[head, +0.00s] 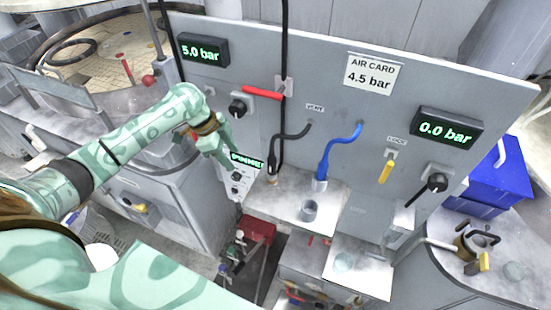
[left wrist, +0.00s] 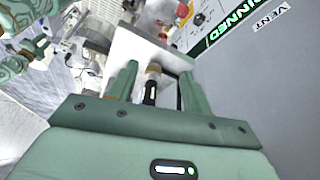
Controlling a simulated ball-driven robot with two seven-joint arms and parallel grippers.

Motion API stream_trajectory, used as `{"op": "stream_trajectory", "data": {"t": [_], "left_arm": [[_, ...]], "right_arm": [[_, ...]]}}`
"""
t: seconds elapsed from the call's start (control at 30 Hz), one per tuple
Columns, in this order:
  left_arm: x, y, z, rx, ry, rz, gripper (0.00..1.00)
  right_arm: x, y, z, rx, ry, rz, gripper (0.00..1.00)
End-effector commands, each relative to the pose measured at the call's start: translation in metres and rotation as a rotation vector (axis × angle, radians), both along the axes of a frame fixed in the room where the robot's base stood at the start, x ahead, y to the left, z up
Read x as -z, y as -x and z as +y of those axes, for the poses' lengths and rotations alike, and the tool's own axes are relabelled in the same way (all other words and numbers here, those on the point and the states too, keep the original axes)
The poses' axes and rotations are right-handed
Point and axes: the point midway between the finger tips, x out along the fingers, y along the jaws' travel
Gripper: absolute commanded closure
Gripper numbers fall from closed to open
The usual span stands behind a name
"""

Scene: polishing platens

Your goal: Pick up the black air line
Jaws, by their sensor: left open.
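The black air line (head: 291,137) comes out of the grey panel, bends down and ends in a dark fitting with a brass-coloured tip at the left end of a small metal shelf (head: 325,207). My left gripper (head: 232,165) is open, to the left of the line in the head view. In the left wrist view a black fitting with a brass-coloured end (left wrist: 151,88) shows between the spread fingers of the gripper (left wrist: 158,75). I cannot tell whether either finger touches it.
A blue air line (head: 325,160) hangs right of the black one. A metal cup (head: 309,210) stands on the shelf. A red lever (head: 262,93) and a vertical black cable (head: 284,50) are above. A blue bin (head: 497,180) stands at right.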

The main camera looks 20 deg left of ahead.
Motion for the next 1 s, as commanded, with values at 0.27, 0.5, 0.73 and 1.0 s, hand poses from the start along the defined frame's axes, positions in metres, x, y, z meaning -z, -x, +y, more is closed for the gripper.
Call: {"op": "stream_trajectory", "data": {"t": [0.27, 0.5, 0.73, 1.0], "left_arm": [[-0.003, -0.021, -0.054, 0.002, 0.003, -0.002, 0.51], [-0.002, -0.029, -0.075, 0.001, 0.003, -0.001, 0.51], [0.015, -0.04, -0.104, -0.001, 0.0, 0.001, 0.51], [0.027, -0.042, -0.108, 0.001, -0.002, -0.002, 0.51]], "right_arm": [[-0.013, 0.016, 0.001, 0.0, -0.001, 0.023, 0.64], [-0.017, 0.003, 0.001, 0.0, -0.002, 0.005, 0.64], [-0.017, 0.005, 0.001, -0.001, -0.001, 0.007, 0.64], [-0.015, 0.005, -0.003, -0.002, 0.005, 0.007, 0.64]]}}
